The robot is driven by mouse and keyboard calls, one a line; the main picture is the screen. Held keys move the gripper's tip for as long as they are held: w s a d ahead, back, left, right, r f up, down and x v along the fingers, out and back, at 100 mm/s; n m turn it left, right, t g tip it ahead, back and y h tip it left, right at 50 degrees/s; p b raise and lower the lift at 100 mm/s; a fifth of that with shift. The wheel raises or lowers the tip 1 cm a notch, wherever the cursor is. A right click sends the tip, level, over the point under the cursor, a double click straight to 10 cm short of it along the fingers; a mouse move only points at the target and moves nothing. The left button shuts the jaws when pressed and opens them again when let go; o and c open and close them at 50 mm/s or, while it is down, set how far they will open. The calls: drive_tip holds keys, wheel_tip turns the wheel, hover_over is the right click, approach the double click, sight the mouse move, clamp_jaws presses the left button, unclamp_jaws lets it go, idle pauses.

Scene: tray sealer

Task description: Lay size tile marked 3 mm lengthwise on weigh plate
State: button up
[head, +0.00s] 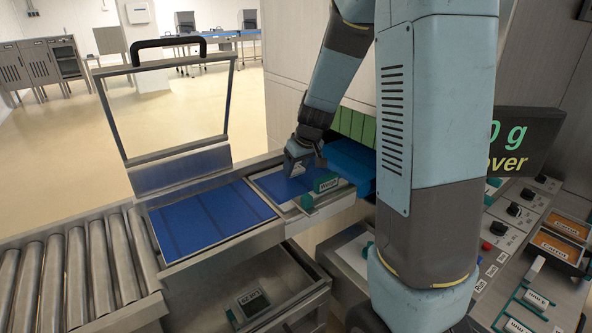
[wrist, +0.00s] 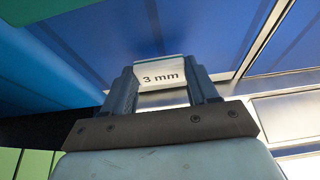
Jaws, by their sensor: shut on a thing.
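My gripper (head: 302,160) is shut on the size tile, a pale block whose face reads "3 mm" in the wrist view (wrist: 163,76). The jaws (wrist: 163,90) grip it on both sides. In the head view the gripper points down over a blue surface with a pale metal rim (head: 314,209), right of the wider blue belt. I cannot tell for certain that this surface is the weigh plate. The wrist view shows blue surface (wrist: 215,40) behind the tile; whether the tile touches it is unclear. A display reading "0 g" and "over" (head: 512,148) is partly hidden by my arm.
A teal-and-white piece (head: 326,183) stands at the front rim near my gripper. A raised frame with a black handle (head: 168,43) stands behind the blue belt (head: 205,216). Rollers (head: 60,270) lie left. Tiles with mm marks (head: 536,298) sit at lower right.

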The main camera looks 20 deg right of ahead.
drive_tip(key=shift+f, duration=0.5)
drive_tip(key=shift+s+f, duration=0.1)
drive_tip(key=shift+f, duration=0.05)
drive_tip(key=shift+f, duration=0.15)
